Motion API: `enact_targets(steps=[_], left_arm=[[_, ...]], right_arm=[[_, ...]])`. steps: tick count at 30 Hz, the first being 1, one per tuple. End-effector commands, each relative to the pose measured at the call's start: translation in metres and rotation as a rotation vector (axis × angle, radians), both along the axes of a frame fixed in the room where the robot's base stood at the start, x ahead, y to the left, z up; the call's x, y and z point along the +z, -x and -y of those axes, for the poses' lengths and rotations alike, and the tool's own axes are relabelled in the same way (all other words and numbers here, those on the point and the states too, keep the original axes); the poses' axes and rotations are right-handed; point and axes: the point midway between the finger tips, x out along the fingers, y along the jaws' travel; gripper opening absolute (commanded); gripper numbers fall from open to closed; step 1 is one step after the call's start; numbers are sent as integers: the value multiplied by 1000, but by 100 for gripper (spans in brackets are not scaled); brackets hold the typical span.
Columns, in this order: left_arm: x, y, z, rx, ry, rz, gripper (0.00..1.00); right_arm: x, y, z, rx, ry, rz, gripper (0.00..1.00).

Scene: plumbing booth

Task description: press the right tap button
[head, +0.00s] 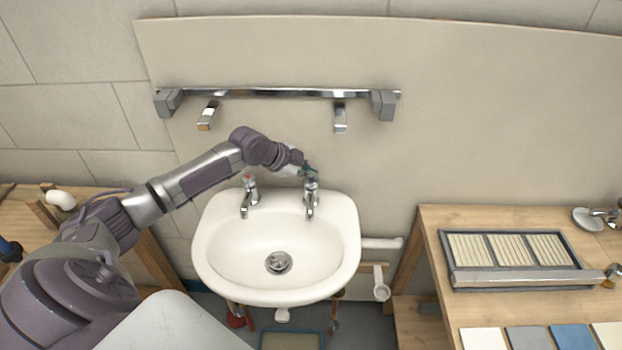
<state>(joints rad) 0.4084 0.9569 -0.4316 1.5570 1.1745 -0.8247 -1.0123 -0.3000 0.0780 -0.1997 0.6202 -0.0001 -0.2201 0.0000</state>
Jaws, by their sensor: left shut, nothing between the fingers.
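A white sink (230,255) hangs on the wall with two chrome taps on its back rim. The left tap (249,196) has a reddish mark on its top. The right tap (312,201) stands at the right of the rim, its top partly hidden by my gripper. My left gripper (312,171) is shut and empty, right above the right tap's top. I cannot tell whether the fingertips touch the button. My right gripper is not in view.
A chrome rail (275,93) with hooks runs along the wall above the sink. A wooden bench (430,275) at right bears a tray of ribbed tiles (443,255) and flat colour samples. White pipes (381,283) show right of the sink.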

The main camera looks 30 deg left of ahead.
Motion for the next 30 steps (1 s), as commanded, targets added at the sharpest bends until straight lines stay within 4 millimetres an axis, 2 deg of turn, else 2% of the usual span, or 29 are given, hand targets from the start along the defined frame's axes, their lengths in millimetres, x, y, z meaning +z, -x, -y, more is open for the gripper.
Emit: enact_targets(steps=[30], left_arm=[[-10,0,0,0,1,-1,0]], right_arm=[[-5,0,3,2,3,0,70]])
